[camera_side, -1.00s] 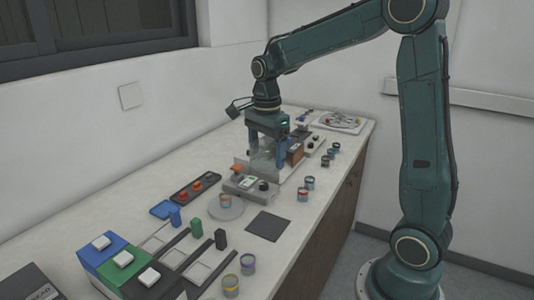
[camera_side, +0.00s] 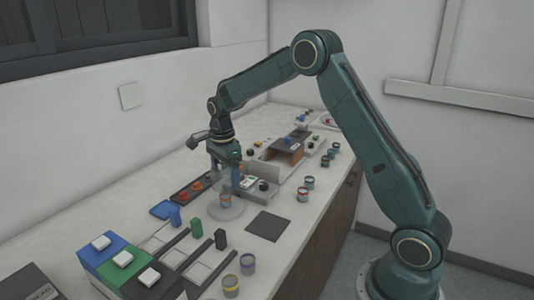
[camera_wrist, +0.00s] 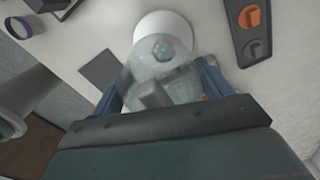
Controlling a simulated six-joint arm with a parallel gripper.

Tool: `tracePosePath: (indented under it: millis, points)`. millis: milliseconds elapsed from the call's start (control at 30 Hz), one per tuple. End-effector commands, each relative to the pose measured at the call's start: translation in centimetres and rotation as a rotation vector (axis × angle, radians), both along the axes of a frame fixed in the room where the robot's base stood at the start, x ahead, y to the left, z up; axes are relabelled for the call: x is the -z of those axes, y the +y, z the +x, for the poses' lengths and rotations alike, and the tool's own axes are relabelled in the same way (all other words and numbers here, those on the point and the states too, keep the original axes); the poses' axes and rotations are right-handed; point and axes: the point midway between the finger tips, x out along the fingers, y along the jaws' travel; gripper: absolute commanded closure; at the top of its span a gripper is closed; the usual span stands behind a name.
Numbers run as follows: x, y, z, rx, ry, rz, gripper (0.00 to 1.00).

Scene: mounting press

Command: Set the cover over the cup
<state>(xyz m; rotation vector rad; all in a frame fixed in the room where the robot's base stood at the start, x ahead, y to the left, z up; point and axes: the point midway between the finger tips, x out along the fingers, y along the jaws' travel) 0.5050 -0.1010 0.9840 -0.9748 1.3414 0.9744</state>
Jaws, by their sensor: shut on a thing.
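The clear cover (camera_wrist: 138,72) is see-through and has a grey knob. My gripper (camera_side: 226,184) is shut on the cover, with blue fingers on both sides of it in the wrist view (camera_wrist: 158,92). The cup stands on a round pale plate (camera_side: 236,211). In the wrist view the cup (camera_wrist: 163,50) shows faintly through the cover, and the plate (camera_wrist: 178,20) lies under and beyond it. The cover is over the cup's area in the side view. I cannot tell whether its rim touches the plate.
A dark tray with orange-red knobs (camera_side: 186,195) lies behind the plate, left of my gripper. A dark square mat (camera_side: 268,225) lies to the right. Small cups (camera_side: 303,195) stand along the counter's front edge. Coloured blocks (camera_side: 122,262) and dark bars are in the left foreground.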

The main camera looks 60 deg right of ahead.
Motion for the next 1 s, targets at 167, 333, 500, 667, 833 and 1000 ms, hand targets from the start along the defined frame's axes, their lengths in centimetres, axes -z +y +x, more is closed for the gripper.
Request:
tracePosePath:
  millis: [167,333,500,667,833,1000]
  points:
    - [0.8,0.1,0.7,0.000,0.000,0.000,0.46]
    - [0.9,0.1,0.8,0.000,-0.001,0.000,0.46]
    - [1.1,0.1,0.7,0.000,0.000,0.000,0.46]
    - [1.6,0.1,0.7,0.000,0.001,0.000,0.46]
    - [2.6,0.1,0.7,0.000,0.002,0.001,0.46]
    - [3.7,0.1,0.7,0.000,0.001,0.000,0.46]
